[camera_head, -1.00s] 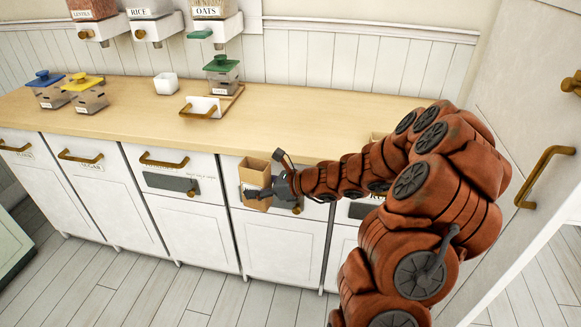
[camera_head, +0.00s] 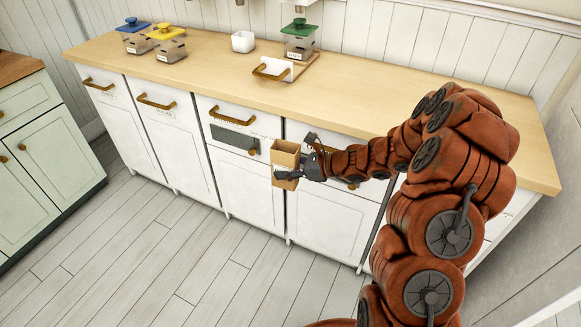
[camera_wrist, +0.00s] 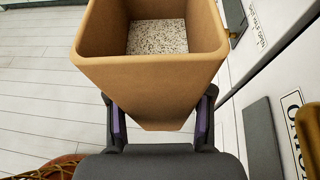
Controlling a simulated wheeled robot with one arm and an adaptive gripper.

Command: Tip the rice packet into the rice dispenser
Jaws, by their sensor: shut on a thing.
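The rice packet is an open-topped brown carton (camera_head: 286,157), held upright in front of the white cabinet fronts, below the counter's level. In the wrist view the packet (camera_wrist: 150,85) fills the upper middle. Pale, speckled grain (camera_wrist: 157,37) lies inside it, well below the rim. My gripper (camera_head: 294,174) is shut on the packet from the right. Its dark fingers (camera_wrist: 160,126) lie on both sides of the packet's lower part in the wrist view. The rice dispenser is out of view; only the underside of a wall unit (camera_head: 300,3) shows at the top edge.
Brass handles stick out from the cabinet fronts. The plank floor (camera_head: 130,250) is clear.

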